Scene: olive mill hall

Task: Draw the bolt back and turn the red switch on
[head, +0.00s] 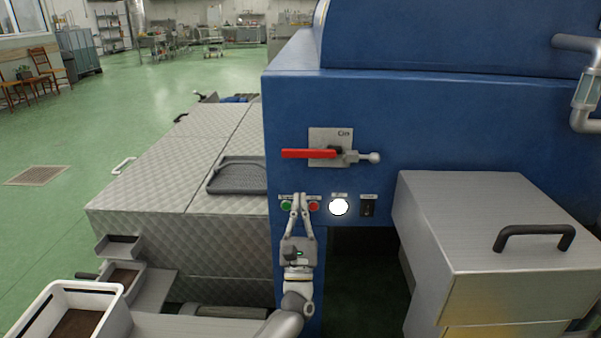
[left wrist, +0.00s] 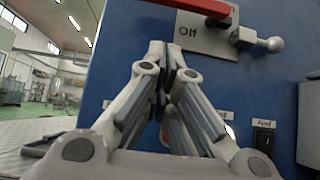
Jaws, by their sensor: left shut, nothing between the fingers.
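The red switch handle (head: 309,153) lies level, pointing left, on a pale metal plate (head: 318,133) on the blue machine front. The handle also shows at the top of the left wrist view (left wrist: 200,6). The bolt (head: 374,158), a metal pin with a ball knob, sticks out to the right of the handle's pivot; its knob also shows in the left wrist view (left wrist: 274,44). My left gripper (head: 300,197) is shut and empty, fingertips up, below the handle and in front of the button row. It touches neither handle nor bolt. My right gripper is out of view.
A green button (head: 286,205), a red button (head: 314,206), a lit white lamp (head: 338,207) and a black switch (head: 368,206) sit below the plate. A metal box with a black handle (head: 534,237) juts out at right. A grey tray (head: 236,176) lies on the left metal cover.

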